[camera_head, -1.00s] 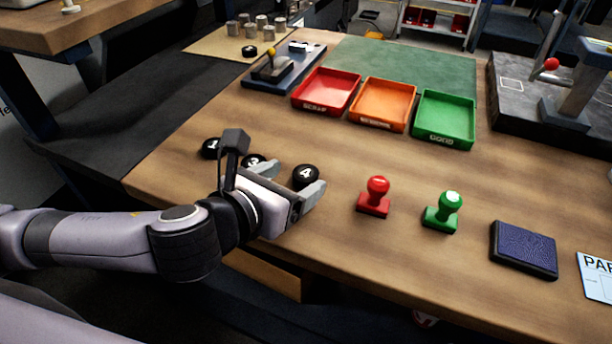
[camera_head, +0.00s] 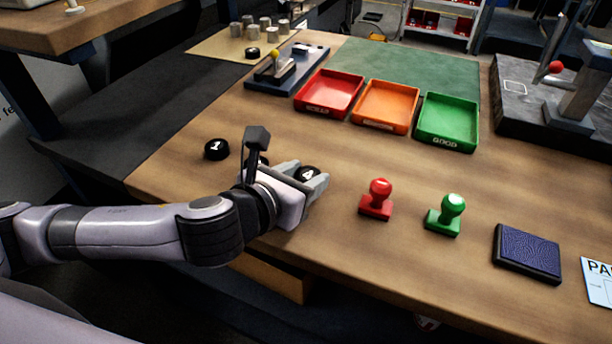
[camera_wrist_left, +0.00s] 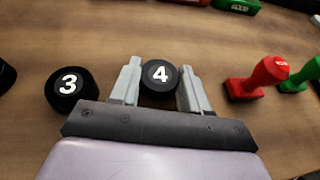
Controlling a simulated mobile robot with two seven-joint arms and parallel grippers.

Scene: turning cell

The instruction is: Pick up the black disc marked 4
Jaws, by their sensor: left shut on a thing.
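The black disc marked 4 (camera_head: 308,173) is between the fingers of my left gripper (camera_head: 305,180), which is shut on it. In the left wrist view, the disc (camera_wrist_left: 160,76) shows its white 4 facing up, with one finger on each side of my gripper (camera_wrist_left: 160,84). It appears to be at table level; I cannot tell whether it is lifted. A black disc marked 3 (camera_wrist_left: 71,88) lies left of the left finger, mostly hidden behind my wrist in the head view. A black disc marked 1 (camera_head: 216,149) lies farther left. My right gripper is not in view.
A red stamp (camera_head: 377,199) and a green stamp (camera_head: 445,214) stand right of the gripper, then a dark blue pad (camera_head: 527,252). Red (camera_head: 310,107), orange (camera_head: 370,123) and green (camera_head: 447,147) trays stand behind. The wooden table between gripper and trays is clear.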

